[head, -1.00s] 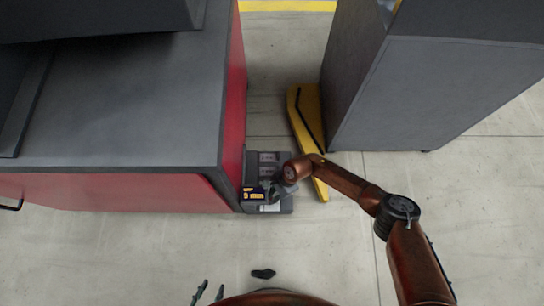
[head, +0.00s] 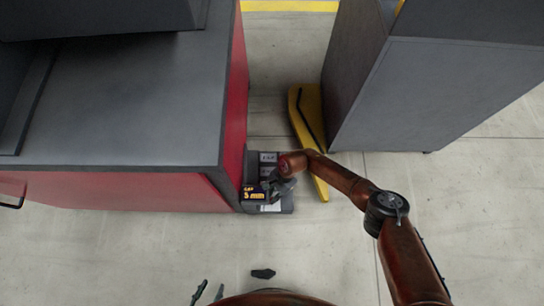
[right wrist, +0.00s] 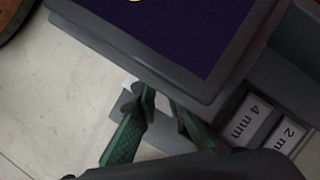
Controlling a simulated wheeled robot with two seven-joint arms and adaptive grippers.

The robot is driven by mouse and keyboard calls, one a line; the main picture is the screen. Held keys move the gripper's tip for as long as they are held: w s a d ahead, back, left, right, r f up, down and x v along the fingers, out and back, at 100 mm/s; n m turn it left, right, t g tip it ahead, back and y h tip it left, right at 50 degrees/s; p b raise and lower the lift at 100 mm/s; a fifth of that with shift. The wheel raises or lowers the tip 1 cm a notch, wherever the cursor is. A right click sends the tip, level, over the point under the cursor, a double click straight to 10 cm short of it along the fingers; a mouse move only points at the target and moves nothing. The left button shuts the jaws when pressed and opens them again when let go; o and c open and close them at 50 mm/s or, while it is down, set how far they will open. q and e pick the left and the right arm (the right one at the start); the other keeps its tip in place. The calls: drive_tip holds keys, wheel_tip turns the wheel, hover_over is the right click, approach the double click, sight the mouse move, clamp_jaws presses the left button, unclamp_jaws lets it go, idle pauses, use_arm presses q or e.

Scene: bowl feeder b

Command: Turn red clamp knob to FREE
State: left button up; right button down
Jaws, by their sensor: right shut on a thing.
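My right gripper (head: 273,188) is low beside the dark grey device (head: 288,205) at the red cabinet's corner. In the right wrist view its green fingers (right wrist: 164,98) reach under the edge of the display housing. They are shut on a part of the device that the fingers and housing hide. No red clamp knob and no FREE mark can be made out. The display (head: 255,193) reads GAP 5 mm in the head view; its dark face (right wrist: 190,30) is cut off in the wrist view. My left gripper (head: 209,291) shows at the bottom edge, its dark fingertips apart and empty.
White labels reading 4 mm (right wrist: 246,120) and 2 mm (right wrist: 288,136) are on the device. The red cabinet (head: 120,190) with its grey top stands left. A tall grey cabinet (head: 430,95) and a yellow floor piece (head: 308,115) stand right. Open floor lies in front.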

drive_tip(key=c, duration=2)
unclamp_jaws()
drive_tip(key=v, duration=1.2)
drive_tip(key=shift+s, duration=0.1)
